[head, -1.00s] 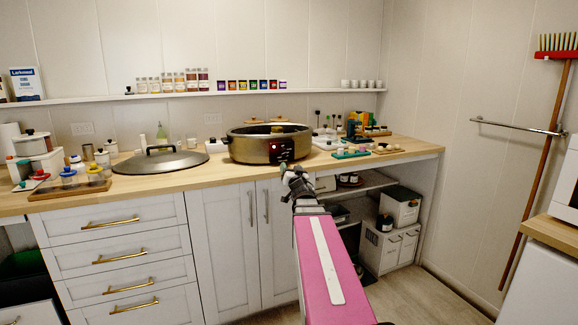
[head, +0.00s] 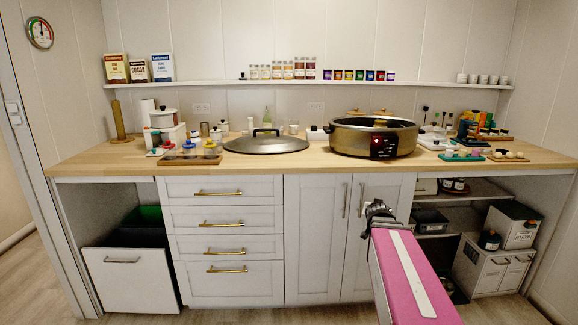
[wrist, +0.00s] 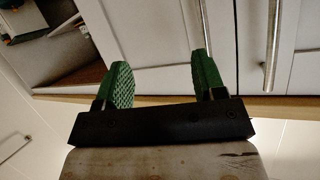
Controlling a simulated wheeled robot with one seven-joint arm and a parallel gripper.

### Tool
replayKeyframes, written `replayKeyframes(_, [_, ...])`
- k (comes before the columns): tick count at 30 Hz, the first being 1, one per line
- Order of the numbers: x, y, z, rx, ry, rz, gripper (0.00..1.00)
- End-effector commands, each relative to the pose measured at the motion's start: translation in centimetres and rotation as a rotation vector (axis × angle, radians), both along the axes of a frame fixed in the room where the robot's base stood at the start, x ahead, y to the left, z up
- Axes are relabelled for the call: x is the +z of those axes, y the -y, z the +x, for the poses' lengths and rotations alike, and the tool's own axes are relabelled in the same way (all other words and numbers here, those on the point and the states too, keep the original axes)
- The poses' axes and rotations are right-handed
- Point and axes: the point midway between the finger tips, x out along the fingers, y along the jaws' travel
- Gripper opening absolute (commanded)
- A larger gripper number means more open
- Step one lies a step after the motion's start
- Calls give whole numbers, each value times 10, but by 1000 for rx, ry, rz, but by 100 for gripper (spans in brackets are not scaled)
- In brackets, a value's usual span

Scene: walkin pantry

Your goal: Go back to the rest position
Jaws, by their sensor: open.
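My gripper (head: 377,208) is at the end of my pink arm, in front of the white cabinet doors (head: 330,235) below the counter. In the wrist view my gripper (wrist: 158,85) shows two green fingers set well apart, with nothing between them. The cabinet doors and a vertical metal handle (wrist: 272,45) show beyond the fingers.
The wooden counter (head: 290,172) holds a slow cooker (head: 345,140), a large lid (head: 265,144), a tray of jars (head: 190,158) and small items. Open shelves with boxes (head: 490,262) are at right. A bin drawer (head: 130,278) stands pulled out at left. Floor shows in front.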

Motion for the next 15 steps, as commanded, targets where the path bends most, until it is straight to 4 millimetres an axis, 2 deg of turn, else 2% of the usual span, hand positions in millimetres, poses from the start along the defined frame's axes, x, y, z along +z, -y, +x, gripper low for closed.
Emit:
replayKeyframes(1, [-25, -16, -14, 8, -105, 6, 64])
replayKeyframes(3, [-58, -35, -34, 26, -260, 12, 64])
replayKeyframes(5, [-84, -53, -53, 53, -394, 19, 64])
replayKeyframes(9, [-136, -97, -107, 147, -703, 38, 64])
replayKeyframes(12, [-160, -124, -146, 227, -892, 54, 64])
replayKeyframes(15, [-174, -143, -176, 300, -1034, 69, 64])
